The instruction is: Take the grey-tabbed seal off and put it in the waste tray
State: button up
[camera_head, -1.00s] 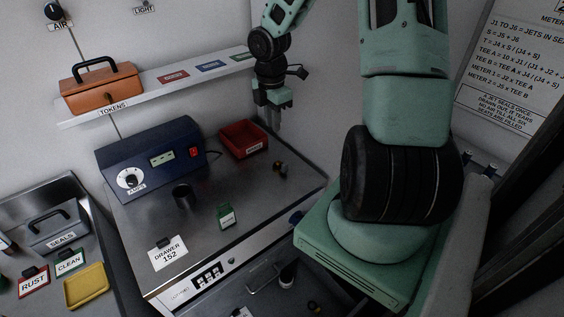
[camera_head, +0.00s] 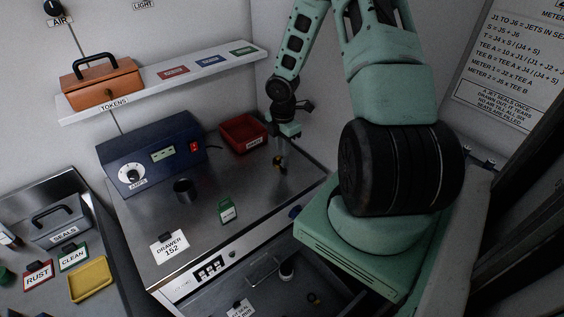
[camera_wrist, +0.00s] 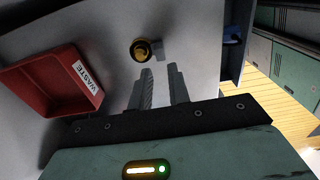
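A small round brass-and-black piece (camera_wrist: 141,49) with a grey tab (camera_wrist: 158,50) at its right side lies on the steel bench top; I take it to be the seal. In the head view it is a small orange-brown spot (camera_head: 277,161), partly hidden by my gripper (camera_head: 284,163). In the wrist view my gripper (camera_wrist: 160,70) has its two fingers apart with nothing between them, their tips just short of the piece. The red waste tray (camera_wrist: 50,85) is to the left in the wrist view. In the head view the tray (camera_head: 240,147) stands at the bench's back, empty.
A blue meter box (camera_head: 150,150), a dark cup (camera_head: 184,191) and a green-tagged item (camera_head: 227,209) stand on the bench. An open drawer (camera_head: 270,290) is below its front. A shelf (camera_head: 150,83) holds an orange toolbox (camera_head: 101,83). The bench around the seal is clear.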

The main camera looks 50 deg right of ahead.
aim_at(285, 159)
jog(key=f, duration=0.3)
jog(key=f+p, duration=0.1)
jog(key=f, duration=0.1)
jog(key=shift+s+d, duration=0.15)
jog(key=shift+d, duration=0.2)
grip_shut()
jog(key=shift+r, duration=0.1)
notch_tip(285, 159, up, 10)
